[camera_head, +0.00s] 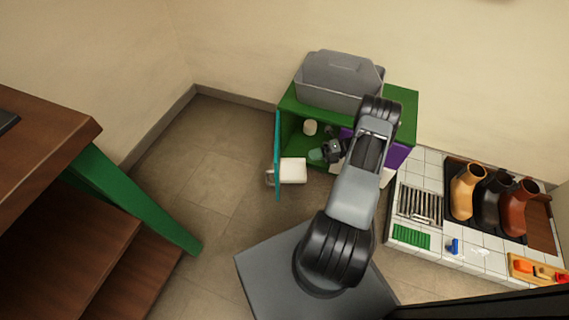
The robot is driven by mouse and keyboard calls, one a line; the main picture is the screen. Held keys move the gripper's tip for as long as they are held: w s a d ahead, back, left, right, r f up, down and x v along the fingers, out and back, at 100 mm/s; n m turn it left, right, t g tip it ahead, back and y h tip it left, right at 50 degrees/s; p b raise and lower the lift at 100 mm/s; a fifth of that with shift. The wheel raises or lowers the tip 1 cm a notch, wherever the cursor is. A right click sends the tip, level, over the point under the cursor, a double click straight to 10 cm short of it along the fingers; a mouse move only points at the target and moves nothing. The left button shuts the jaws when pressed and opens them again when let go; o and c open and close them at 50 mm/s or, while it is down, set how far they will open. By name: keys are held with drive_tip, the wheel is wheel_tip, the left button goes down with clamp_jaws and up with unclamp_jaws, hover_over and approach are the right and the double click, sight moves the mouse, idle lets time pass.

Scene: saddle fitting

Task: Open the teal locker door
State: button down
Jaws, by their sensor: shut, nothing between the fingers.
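The green locker (403,98) stands against the back wall. Its teal door (277,155) is on the left side and stands swung out, seen almost edge-on. A pale handle (270,178) shows on the outer, left face of the door.
A purple door or panel (394,156) is on the locker's right, partly behind my arm. A grey bin (340,80) sits on top. A white block (293,170) is beside the teal door. A tiled counter with boots (467,190) is right; a wooden desk (45,150) is left. Floor between is clear.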

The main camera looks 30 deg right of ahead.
wheel_tip(320, 180, down, 5)
drive_tip(key=s+d+m+t, duration=0.1)
drive_tip(key=s+m+t, duration=0.15)
drive_tip(key=m, duration=0.25)
drive_tip(key=w+r+b+x, duration=0.1)
drive_tip(key=x, duration=1.2)
drive_tip(key=shift+t+y+b, duration=0.3)
drive_tip(key=shift+t, duration=0.15)
drive_tip(key=shift+w+r, duration=0.15)
drive_tip(key=shift+w, duration=0.05)
